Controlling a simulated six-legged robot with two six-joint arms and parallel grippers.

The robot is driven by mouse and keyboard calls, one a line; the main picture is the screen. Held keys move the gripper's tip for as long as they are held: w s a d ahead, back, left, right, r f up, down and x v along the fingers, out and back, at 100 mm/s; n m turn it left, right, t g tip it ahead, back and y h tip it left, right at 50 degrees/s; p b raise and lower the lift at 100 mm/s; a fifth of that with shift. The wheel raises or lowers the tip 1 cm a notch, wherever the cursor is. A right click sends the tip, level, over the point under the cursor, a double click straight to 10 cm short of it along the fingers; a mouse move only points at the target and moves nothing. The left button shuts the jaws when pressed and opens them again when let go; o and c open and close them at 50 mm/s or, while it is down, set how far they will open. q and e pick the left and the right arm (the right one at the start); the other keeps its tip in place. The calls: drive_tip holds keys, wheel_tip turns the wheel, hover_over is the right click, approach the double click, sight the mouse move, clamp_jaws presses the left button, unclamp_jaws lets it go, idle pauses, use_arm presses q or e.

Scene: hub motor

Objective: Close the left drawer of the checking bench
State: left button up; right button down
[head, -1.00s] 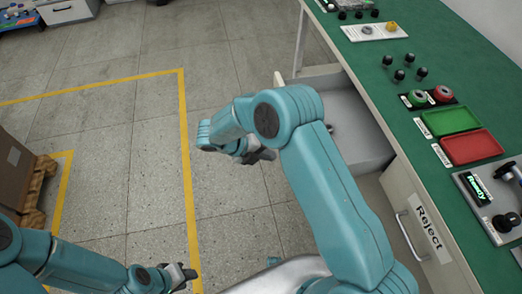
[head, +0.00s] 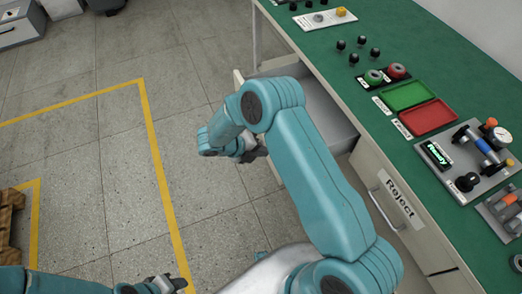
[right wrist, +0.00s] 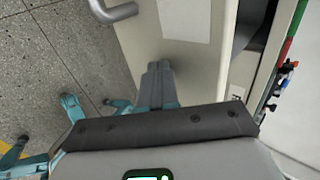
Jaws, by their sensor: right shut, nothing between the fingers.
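The left drawer (head: 337,120) of the checking bench (head: 440,50) stands open, its grey inside partly showing behind my right arm in the head view. My right gripper (head: 250,153) is shut and empty, outside the drawer's front. In the right wrist view its fingers (right wrist: 158,72) lie over the pale drawer front (right wrist: 195,70), with a white label and a grey handle (right wrist: 112,10) beyond them. I cannot tell whether they touch it. My left gripper (head: 170,283) is low at the bottom edge of the head view, away from the bench; its jaw opening is unclear.
A shut drawer labelled Reject (head: 400,200) with a handle sits nearer on the bench. The top holds a green tray (head: 406,96), a red tray (head: 428,117) and a test fixture (head: 465,160). Open tiled floor with yellow lines (head: 160,170) lies left.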

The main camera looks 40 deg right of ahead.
drive_tip(key=s+d, duration=0.2)
drive_tip(key=d, duration=0.7)
drive_tip(key=s+d+b, duration=0.1)
drive_tip(key=s+d, duration=0.1)
drive_tip(key=d, duration=0.6)
drive_tip(key=s+d, duration=0.2)
drive_tip(key=d, duration=0.7)
drive_tip(key=shift+s+d+b, duration=0.2)
drive_tip(key=shift+d+b, duration=0.15)
drive_tip(key=shift+s+d+r, duration=0.1)
drive_tip(key=shift+s+d, duration=0.05)
drive_tip(key=shift+d, duration=0.2)
drive_tip(key=shift+d+r, duration=0.1)
drive_tip(key=shift+d, duration=0.05)
drive_tip(key=shift+w+a, duration=0.2)
drive_tip(key=shift+a, duration=0.2)
drive_tip(key=a, duration=0.3)
drive_tip(key=shift+w+a+p, duration=0.3)
drive_tip(key=shift+w, duration=0.1)
drive_tip(key=v, duration=1)
